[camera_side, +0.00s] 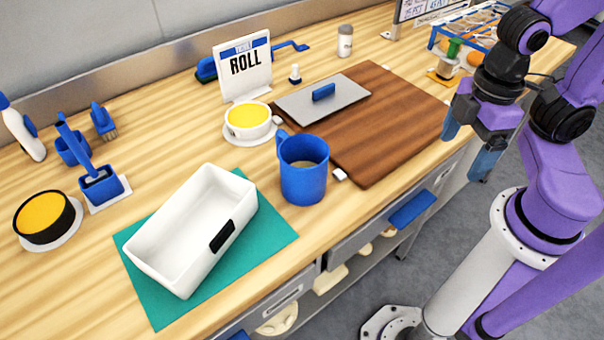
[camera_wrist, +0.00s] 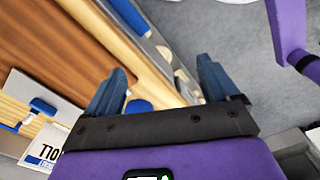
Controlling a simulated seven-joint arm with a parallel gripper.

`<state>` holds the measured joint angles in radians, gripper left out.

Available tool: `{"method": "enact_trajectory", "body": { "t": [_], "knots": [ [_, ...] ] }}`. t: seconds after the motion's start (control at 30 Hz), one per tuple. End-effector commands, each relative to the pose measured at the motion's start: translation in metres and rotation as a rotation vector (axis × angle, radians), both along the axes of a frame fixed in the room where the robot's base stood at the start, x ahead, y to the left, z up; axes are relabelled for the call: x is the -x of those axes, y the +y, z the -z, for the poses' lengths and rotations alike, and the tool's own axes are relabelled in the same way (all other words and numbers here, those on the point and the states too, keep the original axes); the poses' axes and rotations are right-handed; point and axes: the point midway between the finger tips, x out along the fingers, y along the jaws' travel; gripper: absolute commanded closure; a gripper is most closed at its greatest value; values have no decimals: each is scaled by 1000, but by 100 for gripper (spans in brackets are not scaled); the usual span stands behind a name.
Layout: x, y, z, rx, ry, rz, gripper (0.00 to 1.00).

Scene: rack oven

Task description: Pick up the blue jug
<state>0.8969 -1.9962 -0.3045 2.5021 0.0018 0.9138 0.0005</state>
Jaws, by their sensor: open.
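The blue jug (camera_side: 303,178) stands upright on the wooden worktop, near its front edge, with its handle toward the upper left. It is between the white bin and the brown board. My gripper (camera_side: 468,150) is open and empty, to the right of the jug and beyond the front edge of the worktop. In the wrist view my gripper (camera_wrist: 165,88) shows two blue fingers spread apart, with the worktop edge and the floor below. I cannot make out the jug for certain in the wrist view.
A white bin (camera_side: 165,240) sits on a green mat (camera_side: 268,240) left of the jug. A white bowl with yellow contents (camera_side: 248,118) stands behind it. A brown board (camera_side: 400,125) carrying a grey plate (camera_side: 292,104) lies to the right. A drawer with a blue handle (camera_side: 411,209) is below the front edge.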

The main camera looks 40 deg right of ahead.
Motion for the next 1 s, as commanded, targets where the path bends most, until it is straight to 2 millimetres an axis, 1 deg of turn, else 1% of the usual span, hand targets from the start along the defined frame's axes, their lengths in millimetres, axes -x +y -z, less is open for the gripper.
{"method": "enact_trajectory", "body": {
  "t": [0.23, 0.37, 0.47, 0.7, 1.0],
  "knots": [
    [-3, 2, -1, 0, 1, 23, 12],
    [-19, 15, -7, -2, 4, 162, 12],
    [-41, 33, -15, 0, 9, 360, 12],
    [-103, 78, -34, -1, 22, 919, 12],
    [-180, 125, -52, -3, 33, 1618, 12]
  ]
}}
